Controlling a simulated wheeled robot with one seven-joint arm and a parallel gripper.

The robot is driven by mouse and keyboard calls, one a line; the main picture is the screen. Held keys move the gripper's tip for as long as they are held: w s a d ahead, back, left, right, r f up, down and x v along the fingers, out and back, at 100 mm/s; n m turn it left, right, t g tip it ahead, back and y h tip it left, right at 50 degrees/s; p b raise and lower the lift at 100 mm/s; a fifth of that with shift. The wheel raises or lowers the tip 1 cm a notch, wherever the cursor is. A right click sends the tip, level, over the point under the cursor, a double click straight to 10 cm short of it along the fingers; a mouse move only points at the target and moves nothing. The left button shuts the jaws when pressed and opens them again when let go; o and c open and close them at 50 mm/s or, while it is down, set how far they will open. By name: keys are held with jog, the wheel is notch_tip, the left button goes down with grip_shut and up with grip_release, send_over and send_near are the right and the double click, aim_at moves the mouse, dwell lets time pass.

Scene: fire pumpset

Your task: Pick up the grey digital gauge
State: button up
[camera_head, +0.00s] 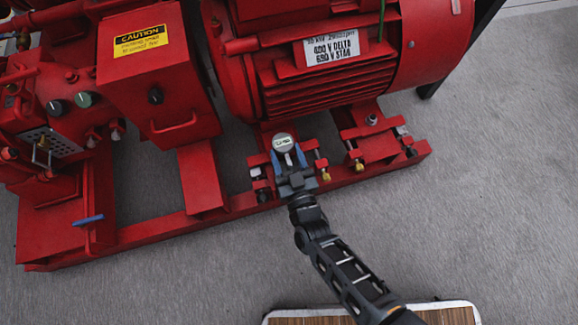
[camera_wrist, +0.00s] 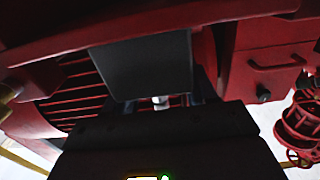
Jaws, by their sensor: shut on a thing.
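The grey digital gauge (camera_head: 283,143) has a round pale face with a small dark display. It is at the near side of the red motor, just above the red base frame, in the head view. My gripper (camera_head: 289,159) is shut on it from the near side, with blue-grey fingers on either side below the face. In the wrist view, a small pale cylinder (camera_wrist: 160,102) shows between the fingers, behind a dark grey block; I cannot tell whether either is part of the gauge. Whether the gauge still touches the pump set cannot be told.
The large red motor (camera_head: 330,85) stands directly behind the gauge. Brass-tipped bolts and brackets (camera_head: 357,162) sit close on the right. A red box with a yellow caution label (camera_head: 140,41) is at the left. Bare grey floor (camera_head: 500,200) lies to the right.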

jog(key=c, duration=0.7)
grip_shut()
jog(key=shift+r, duration=0.15)
